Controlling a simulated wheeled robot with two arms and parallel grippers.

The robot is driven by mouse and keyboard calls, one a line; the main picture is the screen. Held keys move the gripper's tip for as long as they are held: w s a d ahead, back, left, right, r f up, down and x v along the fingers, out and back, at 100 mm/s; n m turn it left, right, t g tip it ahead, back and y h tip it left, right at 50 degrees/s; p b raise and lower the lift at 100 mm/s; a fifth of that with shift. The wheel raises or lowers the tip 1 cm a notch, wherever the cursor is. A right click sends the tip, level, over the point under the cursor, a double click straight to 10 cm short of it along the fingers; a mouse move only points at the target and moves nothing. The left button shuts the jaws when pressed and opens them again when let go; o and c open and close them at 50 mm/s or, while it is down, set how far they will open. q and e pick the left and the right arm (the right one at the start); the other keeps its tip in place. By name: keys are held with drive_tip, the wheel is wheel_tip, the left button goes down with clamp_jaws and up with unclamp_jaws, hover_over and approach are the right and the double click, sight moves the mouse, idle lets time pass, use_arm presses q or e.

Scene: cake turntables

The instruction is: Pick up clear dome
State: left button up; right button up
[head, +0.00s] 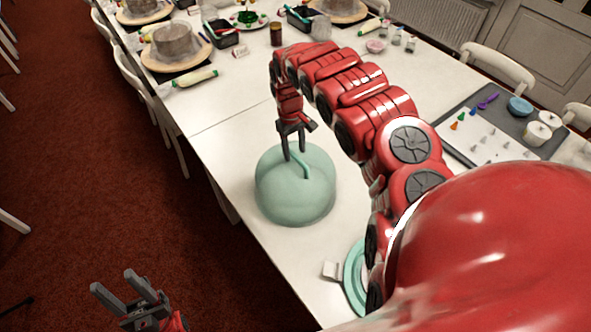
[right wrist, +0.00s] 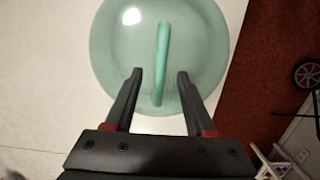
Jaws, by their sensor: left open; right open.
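The clear dome (head: 290,200) is a pale green, see-through cover with a darker green bar handle on top. It stands on the white table near its left edge. In the right wrist view the dome (right wrist: 115,50) fills the upper middle. My right gripper (head: 294,156) points down at the handle, with its open fingers on either side of it. In the wrist view the handle (right wrist: 162,60) shows between the two fingers, apart from both. My left gripper (head: 130,287) is open and empty, low over the red carpet, away from the table.
A green round plate or ring (head: 352,275) lies partly hidden behind my arm, with a small white card (head: 331,270) beside it. A grey tray (head: 468,107) with tools is at the right. The table just behind the dome is clear.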

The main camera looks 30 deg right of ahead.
sight(295, 156)
drive_tip(key=shift+s+f+p, duration=0.15)
drive_tip(key=shift+f+p, duration=0.2)
drive_tip(key=shift+f, duration=0.55)
drive_tip(key=shift+s+f+p, duration=0.1)
drive_tip(key=shift+f+p, duration=0.2)
drive_tip(key=shift+f, duration=0.6)
clamp_jaws()
